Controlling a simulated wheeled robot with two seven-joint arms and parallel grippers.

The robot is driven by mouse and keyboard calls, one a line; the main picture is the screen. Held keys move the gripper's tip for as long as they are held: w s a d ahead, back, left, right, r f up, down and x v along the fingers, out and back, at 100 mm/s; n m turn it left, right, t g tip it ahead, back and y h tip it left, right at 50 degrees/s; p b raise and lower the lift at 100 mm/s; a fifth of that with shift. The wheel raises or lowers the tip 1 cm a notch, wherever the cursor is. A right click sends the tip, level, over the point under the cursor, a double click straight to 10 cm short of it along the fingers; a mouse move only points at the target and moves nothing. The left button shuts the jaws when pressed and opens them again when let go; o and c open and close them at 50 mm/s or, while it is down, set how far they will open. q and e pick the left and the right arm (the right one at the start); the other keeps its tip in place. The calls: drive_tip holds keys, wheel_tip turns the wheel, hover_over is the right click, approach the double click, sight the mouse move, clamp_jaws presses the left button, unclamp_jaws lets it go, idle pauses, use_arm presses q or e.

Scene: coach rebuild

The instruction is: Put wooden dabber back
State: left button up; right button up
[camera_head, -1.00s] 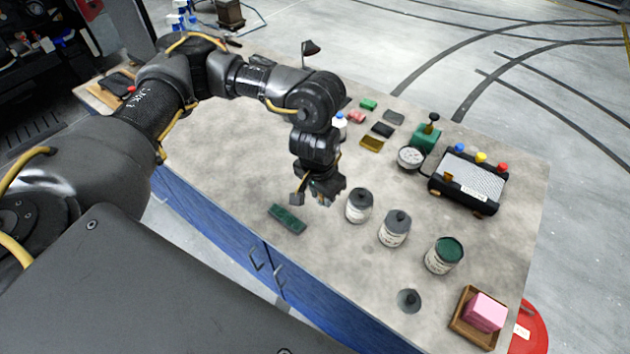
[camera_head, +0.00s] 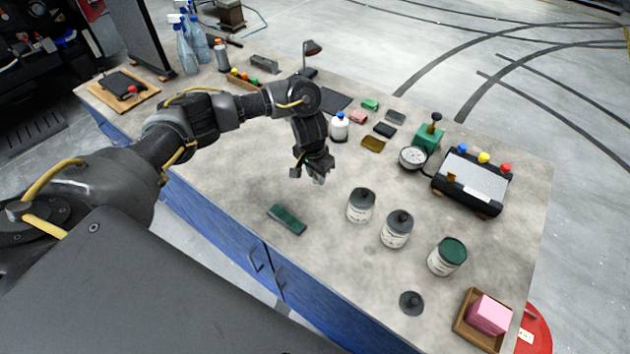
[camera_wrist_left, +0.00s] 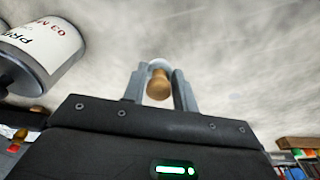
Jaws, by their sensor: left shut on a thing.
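The wooden dabber (camera_wrist_left: 158,86) shows in the left wrist view, its rounded brown end between the two fingers and a pale part beyond it. My left gripper (camera_wrist_left: 158,82) is shut on it. In the head view this gripper (camera_head: 313,180) hangs above the bare middle of the bench, behind and left of the nearest lidded tin; the dabber is too small to make out there. My right gripper is not in view.
The bench (camera_head: 225,165) carries two grey-lidded tins (camera_head: 360,205), an open green tin (camera_head: 447,256), a loose lid (camera_head: 411,303) and a green block (camera_head: 287,219). A pink block (camera_head: 489,314) lies in a wooden tray. A white bottle (camera_head: 340,126) stands behind my gripper.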

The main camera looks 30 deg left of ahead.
sight(316, 181)
use_arm(q)
drive_tip(key=shift+w+a+f+b, duration=0.1)
drive_tip(key=shift+f+b, duration=0.1)
drive_tip(key=shift+f, duration=0.75)
drive_tip(key=shift+w+f+b, duration=0.1)
drive_tip(key=shift+f+b, duration=0.05)
drive_tip(key=shift+f, duration=0.75)
drive_tip(key=o, duration=0.9)
drive_tip(key=shift+f, duration=0.15)
drive_tip(key=shift+s+a+r+p, duration=0.1)
drive_tip(key=shift+s+r+p, duration=0.25)
drive_tip(key=shift+r, duration=1.7)
drive_tip(key=shift+s+a+r+p, duration=0.1)
drive_tip(key=shift+r+p, duration=0.35)
drive_tip(key=shift+r, duration=1.6)
drive_tip(key=shift+s+a+r+p, duration=0.1)
drive_tip(key=shift+s+r+p, duration=0.25)
drive_tip(key=shift+r, duration=1.7)
drive_tip(key=shift+w, duration=0.1)
